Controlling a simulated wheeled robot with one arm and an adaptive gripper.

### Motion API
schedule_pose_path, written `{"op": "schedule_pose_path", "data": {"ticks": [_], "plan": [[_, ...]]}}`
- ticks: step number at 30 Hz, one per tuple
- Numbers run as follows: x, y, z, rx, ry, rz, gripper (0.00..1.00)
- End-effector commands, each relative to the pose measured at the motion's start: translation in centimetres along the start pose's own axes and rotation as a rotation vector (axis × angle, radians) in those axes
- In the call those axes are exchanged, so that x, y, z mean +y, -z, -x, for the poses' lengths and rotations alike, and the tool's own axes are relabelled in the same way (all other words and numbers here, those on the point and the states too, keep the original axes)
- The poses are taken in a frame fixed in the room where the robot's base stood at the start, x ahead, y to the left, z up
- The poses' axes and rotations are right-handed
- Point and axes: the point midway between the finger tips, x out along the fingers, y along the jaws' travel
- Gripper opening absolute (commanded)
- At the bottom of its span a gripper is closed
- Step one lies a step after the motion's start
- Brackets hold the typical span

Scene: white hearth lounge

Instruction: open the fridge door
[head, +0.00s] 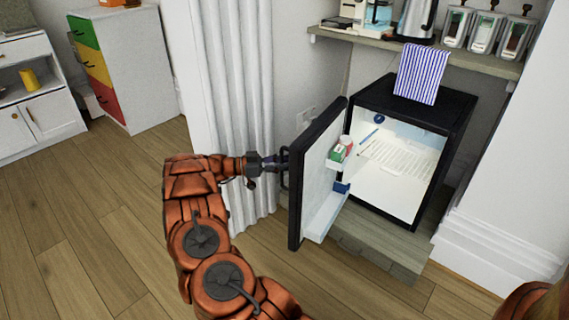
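The small black fridge (443,113) stands under a shelf at the right, with its white lit interior showing. Its door (320,175) stands open, swung out to the left, with a green and white item (340,150) and a small blue item (342,187) on its inner racks. My gripper (283,161) is at the outer face of the door, at the dark handle (285,172). The fingers are small and dark here, and I cannot tell whether they are closed on the handle or only beside it.
A white curtain (235,100) hangs behind my arm. A shelf (470,58) above the fridge holds a kettle (417,18) and several containers; a striped cloth (421,73) hangs over the fridge top. Coloured drawers (95,65) stand back left. Wooden floor (80,230) is clear at left.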

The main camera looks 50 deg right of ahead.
Motion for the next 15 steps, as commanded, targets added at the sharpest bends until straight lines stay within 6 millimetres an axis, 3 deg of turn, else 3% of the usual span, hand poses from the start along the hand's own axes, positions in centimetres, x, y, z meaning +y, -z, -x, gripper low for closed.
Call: {"op": "schedule_pose_path", "data": {"ticks": [10, 15], "plan": [[0.0, 0.0, 0.1, 0.0, -0.001, 0.0, 0.39], [0.0, 0.1, 1.5, 0.002, 0.0, -0.003, 0.39]]}}
